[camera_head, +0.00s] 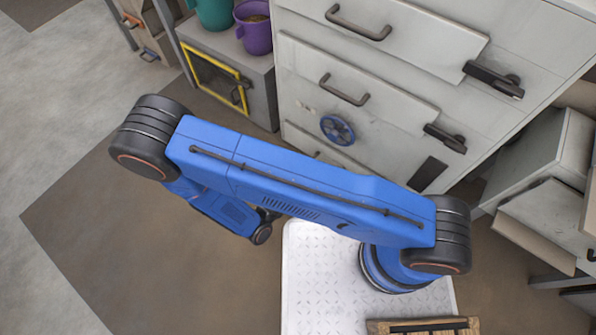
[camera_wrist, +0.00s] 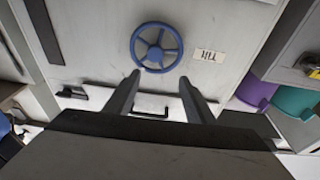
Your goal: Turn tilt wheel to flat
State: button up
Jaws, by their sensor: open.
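The tilt wheel is a blue spoked handwheel on the front of a pale grey cabinet. It shows in the head view (camera_head: 337,130), just above my blue arm, and in the wrist view (camera_wrist: 157,47), at the top centre. My gripper (camera_wrist: 160,78) is open and empty. Its two dark fingers point towards the wheel, one near each side of its lower rim in the picture. I cannot tell how much gap is left between fingertips and wheel. A small white label (camera_wrist: 209,55) with upside-down lettering sits beside the wheel. In the head view my arm hides most of the gripper.
The cabinet (camera_head: 300,70) has bar handles (camera_head: 345,90) and black latches (camera_head: 445,138) near the wheel. A yellow-framed box (camera_head: 215,80) stands left, with a purple bucket (camera_head: 254,28) and a teal bucket (camera_head: 212,12) above it. Open floor (camera_head: 110,220) lies to the left.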

jog(key=shift+f+v, duration=0.2)
jog(key=shift+v, duration=0.9)
jog(key=shift+w, duration=0.1)
jog(key=shift+c, duration=0.5)
